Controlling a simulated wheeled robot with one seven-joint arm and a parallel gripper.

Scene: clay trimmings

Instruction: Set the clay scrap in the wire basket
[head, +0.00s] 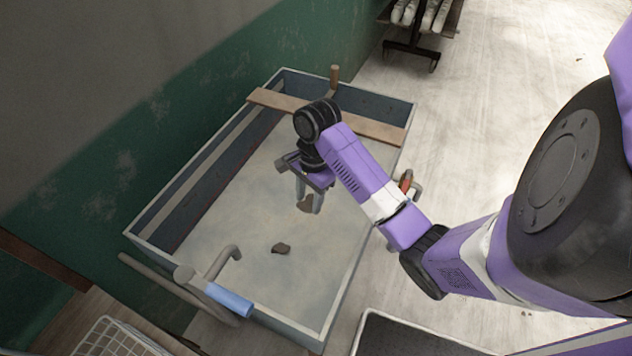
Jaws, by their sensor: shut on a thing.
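My gripper (309,203) points down over the grey floor of a large tub and is shut on a small brown clay scrap (305,205). The scrap shows between the fingertips, partly hidden by them. Whether it touches the tub floor, I cannot tell. The white wire basket (112,338) stands at the bottom left, outside the tub, cut off by the frame edge. What I see of its inside looks empty.
The tub (291,338) has raised walls, with a wooden plank (375,128) across its far end. A bent pipe with a blue grip (229,299) rises at its near left. A dark tray (400,338) stands at the bottom right. A green wall (110,165) bounds the left.

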